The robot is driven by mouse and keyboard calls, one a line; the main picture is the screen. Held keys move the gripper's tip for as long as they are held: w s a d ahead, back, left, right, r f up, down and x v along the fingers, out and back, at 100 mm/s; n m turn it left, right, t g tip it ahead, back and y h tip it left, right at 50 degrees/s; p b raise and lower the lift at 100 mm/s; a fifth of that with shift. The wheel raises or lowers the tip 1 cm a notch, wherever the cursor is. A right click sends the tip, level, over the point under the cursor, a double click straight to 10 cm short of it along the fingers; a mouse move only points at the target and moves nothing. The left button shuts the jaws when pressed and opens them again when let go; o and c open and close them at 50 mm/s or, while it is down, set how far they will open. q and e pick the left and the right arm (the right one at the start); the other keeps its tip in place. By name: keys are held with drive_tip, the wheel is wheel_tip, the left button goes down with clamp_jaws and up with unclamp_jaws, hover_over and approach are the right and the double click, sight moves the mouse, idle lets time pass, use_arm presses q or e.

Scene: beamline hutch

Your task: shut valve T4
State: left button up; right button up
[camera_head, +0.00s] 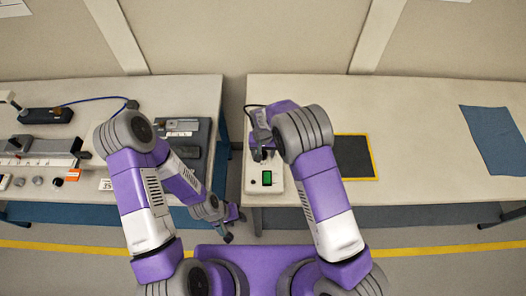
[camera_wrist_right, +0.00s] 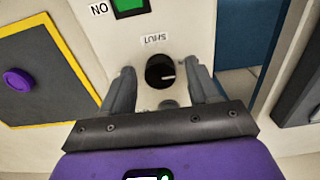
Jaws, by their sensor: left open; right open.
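A pale control box (camera_head: 262,190) with a green display (camera_head: 267,178) stands at the left front of the right table. In the right wrist view its black round knob (camera_wrist_right: 160,71) has a white mark pointing right in the picture. A SHUT label (camera_wrist_right: 156,39), seen upside down, is beside the knob. No T4 marking is readable. My right gripper (camera_head: 262,148) is over the box, open, with its fingers on either side of the knob; contact cannot be told. My left gripper (camera_head: 230,225) is open and empty, low by the gap between the tables.
A dark yellow-edged panel (camera_head: 355,157) lies right of the box; a purple round thing (camera_wrist_right: 18,82) is on it. A blue sheet (camera_head: 494,139) lies far right. The left table holds a grey instrument (camera_head: 184,135) and a rail device (camera_head: 40,150). The right table's middle is clear.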

drive_tip(key=c, duration=1)
drive_tip(key=shift+c, duration=0.2)
